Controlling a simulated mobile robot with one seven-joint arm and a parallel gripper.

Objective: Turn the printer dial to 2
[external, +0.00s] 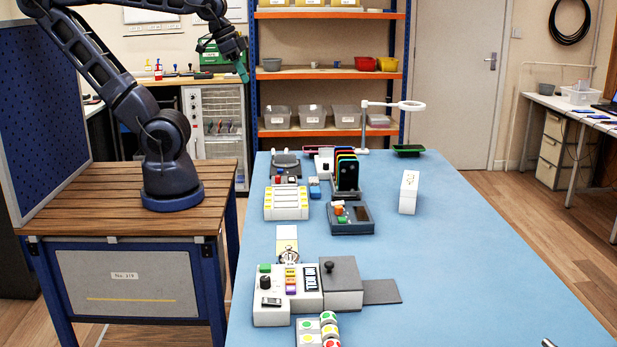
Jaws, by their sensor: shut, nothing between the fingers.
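A white boxed device (273,314), which looks like the printer, sits near the front left of the blue table. A black round knob (266,282), likely its dial, stands on its top left, below a green button (265,267). Its markings and pointer are too small to read. A dark display (310,279) and a column of coloured labels lie to the knob's right. My gripper (243,72) is at the upper left, raised high and far from the knob. Its teal fingertips point down, shut and empty.
A grey box with a black knob (329,267) adjoins the device on the right. Coloured round pieces (328,318) stand in front. The table's right side is mostly clear.

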